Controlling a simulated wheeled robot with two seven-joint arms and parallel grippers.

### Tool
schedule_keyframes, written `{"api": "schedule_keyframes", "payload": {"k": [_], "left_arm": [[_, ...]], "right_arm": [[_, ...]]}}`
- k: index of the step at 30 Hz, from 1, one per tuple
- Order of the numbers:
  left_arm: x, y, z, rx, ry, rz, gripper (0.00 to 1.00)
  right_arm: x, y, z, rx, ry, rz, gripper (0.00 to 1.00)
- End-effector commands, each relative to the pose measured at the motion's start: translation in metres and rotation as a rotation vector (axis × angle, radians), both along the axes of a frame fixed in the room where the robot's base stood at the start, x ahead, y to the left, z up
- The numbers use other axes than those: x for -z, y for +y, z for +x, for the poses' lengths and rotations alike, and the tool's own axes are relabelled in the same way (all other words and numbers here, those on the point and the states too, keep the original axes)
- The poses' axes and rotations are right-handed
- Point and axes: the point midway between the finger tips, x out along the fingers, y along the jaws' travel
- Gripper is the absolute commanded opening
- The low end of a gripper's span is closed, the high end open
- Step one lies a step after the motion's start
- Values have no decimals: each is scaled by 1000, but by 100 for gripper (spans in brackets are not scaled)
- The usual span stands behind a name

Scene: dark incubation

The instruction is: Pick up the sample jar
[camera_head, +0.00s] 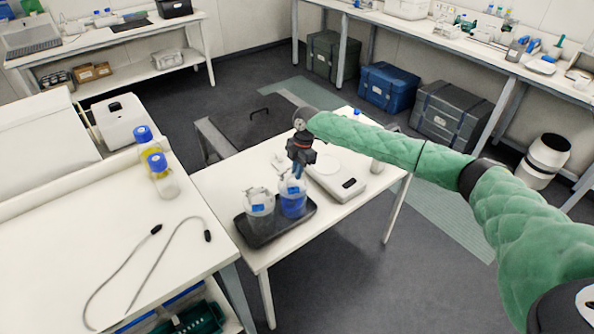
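Two jars stand upright in a dark tray (276,236) on the white table. One jar (292,204) has blue contents, and the other jar (259,214), to its left, looks clear with a greyish lower part. I cannot tell which is the sample jar. My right gripper (297,174) points down at the top of the blue jar, and its fingertips overlap the lid area. It is too small to tell whether the fingers touch the jar or how far apart they are. My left gripper is not in view.
A flat white device (338,181) stands right of the tray, with a small bottle (377,163) behind it. Two blue-capped bottles (160,174) and cables (150,262) are on the left bench. A dark bench (255,128) stands behind the table.

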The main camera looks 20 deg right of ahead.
Motion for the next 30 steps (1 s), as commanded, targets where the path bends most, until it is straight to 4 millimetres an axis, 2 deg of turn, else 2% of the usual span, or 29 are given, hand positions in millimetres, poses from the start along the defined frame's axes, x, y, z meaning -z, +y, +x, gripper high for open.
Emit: {"api": "schedule_keyframes", "payload": {"k": [8,30], "left_arm": [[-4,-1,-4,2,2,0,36],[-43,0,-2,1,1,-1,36]], "right_arm": [[-7,0,1,0,-2,1,0],[-59,0,1,0,-2,2,0]]}}
